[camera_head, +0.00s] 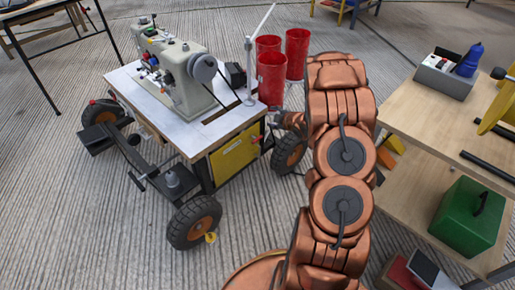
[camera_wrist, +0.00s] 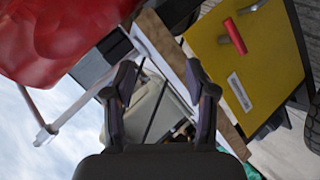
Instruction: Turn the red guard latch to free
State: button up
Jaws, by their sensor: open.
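The red guard latch (camera_wrist: 235,36) appears to be the short red bar on the yellow panel (camera_wrist: 270,75) in the wrist view. A small red part shows at the upper right of that yellow panel (camera_head: 232,156) in the head view, on the side of the sewing machine cart. My gripper (camera_wrist: 159,67) is open and empty, with its two dark fingers spread. The latch lies above and to the right of the fingertips in the wrist view, apart from them. In the head view my copper arm hides the gripper, and I cannot make out its fingers.
The cream sewing machine (camera_head: 180,75) stands on the white cart top (camera_head: 130,88). Red buckets (camera_head: 271,78) stand behind the cart, and a large red surface (camera_wrist: 60,35) fills the wrist view's upper left. A wooden bench (camera_head: 420,118) with a green box (camera_head: 465,215) is at right.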

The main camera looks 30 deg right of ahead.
aim_at(257, 139)
jog(key=s+a+f+n+t+y+b, duration=0.1)
jog(key=a+f+t+y+b, duration=0.2)
jog(key=f, duration=0.4)
jog(key=s+a+f+n+t+y+b, duration=0.1)
jog(key=s+f+t+b, duration=0.1)
jog(key=f+b, duration=0.45)
jog(key=shift+b+x, duration=0.6)
jog(key=shift+x, duration=3.1)
jog(key=shift+d+r, duration=0.15)
grip_shut()
